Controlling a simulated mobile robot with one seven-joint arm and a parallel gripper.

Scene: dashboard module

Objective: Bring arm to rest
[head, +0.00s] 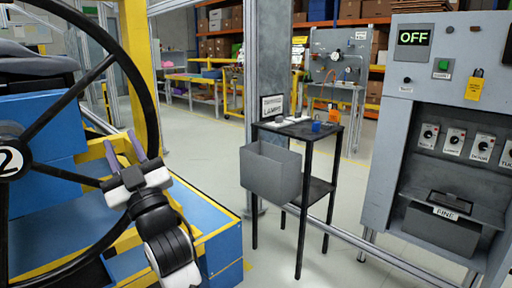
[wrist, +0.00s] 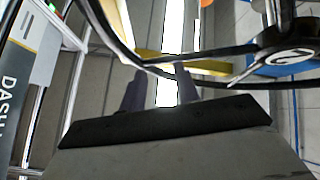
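My gripper (head: 121,138) is at the lower left of the head view, with its two purple-grey fingers pointing up and apart. I see nothing between them. My arm overlaps the right part of the black steering wheel (head: 141,64). In the wrist view, the gripper (wrist: 160,72) also shows its fingers apart with a bright gap between them. The wheel's dark rim and a spoke run across beyond the fingertips there, with the hub marked 2 (wrist: 290,57) at the right. I cannot tell whether the fingers touch the wheel.
A blue and yellow frame (head: 215,222) lies below and beside my arm. A dark stand (head: 310,188) with a grey bin (head: 270,172) stands in the middle. A grey panel (head: 407,85) reading OFF, with several knobs, is at the right. Floor between frame and stand looks clear.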

